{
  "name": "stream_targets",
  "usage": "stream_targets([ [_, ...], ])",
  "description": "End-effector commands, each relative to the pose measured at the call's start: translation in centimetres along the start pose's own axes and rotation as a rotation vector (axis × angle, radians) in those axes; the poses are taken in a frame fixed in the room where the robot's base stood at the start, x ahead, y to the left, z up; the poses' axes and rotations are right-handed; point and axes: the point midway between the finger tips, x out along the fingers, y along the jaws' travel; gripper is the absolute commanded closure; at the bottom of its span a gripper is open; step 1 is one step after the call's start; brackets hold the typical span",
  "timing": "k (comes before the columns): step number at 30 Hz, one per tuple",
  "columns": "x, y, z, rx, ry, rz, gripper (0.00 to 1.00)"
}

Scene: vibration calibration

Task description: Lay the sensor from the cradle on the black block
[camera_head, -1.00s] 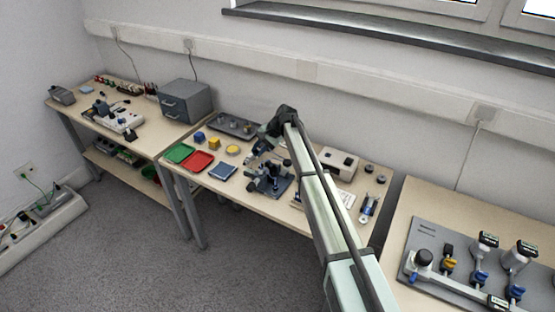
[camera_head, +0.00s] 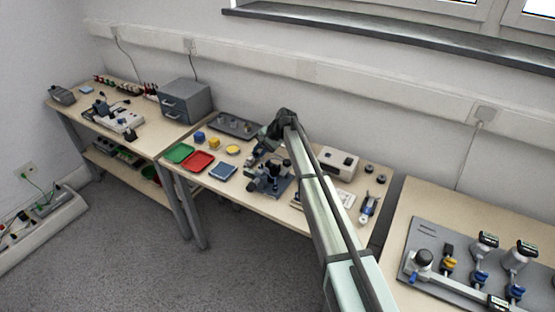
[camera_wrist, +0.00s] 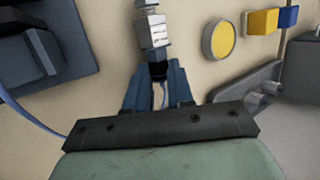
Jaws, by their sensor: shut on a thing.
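My gripper (camera_wrist: 157,90) shows in the wrist view with its blue-grey fingers shut on a silver hexagonal sensor (camera_wrist: 153,30), which extends past the fingertips to the frame's top edge. A dark fixture with blocky black parts (camera_wrist: 40,52) lies to the left of the sensor, apart from it. In the head view the dark fixture (camera_head: 277,186) stands mid-table, with my gripper (camera_head: 257,168) just over or beside its left part. The sensor is too small to make out there. I cannot tell which part is the cradle or which is the black block.
A yellow disc (camera_wrist: 218,40), a yellow cube (camera_wrist: 262,22) and a blue cube (camera_wrist: 288,16) lie to the right. A grey tray with pegs (camera_head: 236,125) is behind.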

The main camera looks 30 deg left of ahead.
Motion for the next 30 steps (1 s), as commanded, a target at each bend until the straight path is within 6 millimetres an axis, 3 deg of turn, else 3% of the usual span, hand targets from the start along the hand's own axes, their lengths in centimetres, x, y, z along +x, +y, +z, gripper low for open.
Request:
stream_targets([
  [20,0.26,0.18,-0.06,0.0,0.0,0.0,1.0],
  [21,0.26,0.18,-0.06,0.0,0.0,0.0,0.75],
  [30,0.29,0.3,-0.04,0.001,-0.001,0.002,0.48],
])
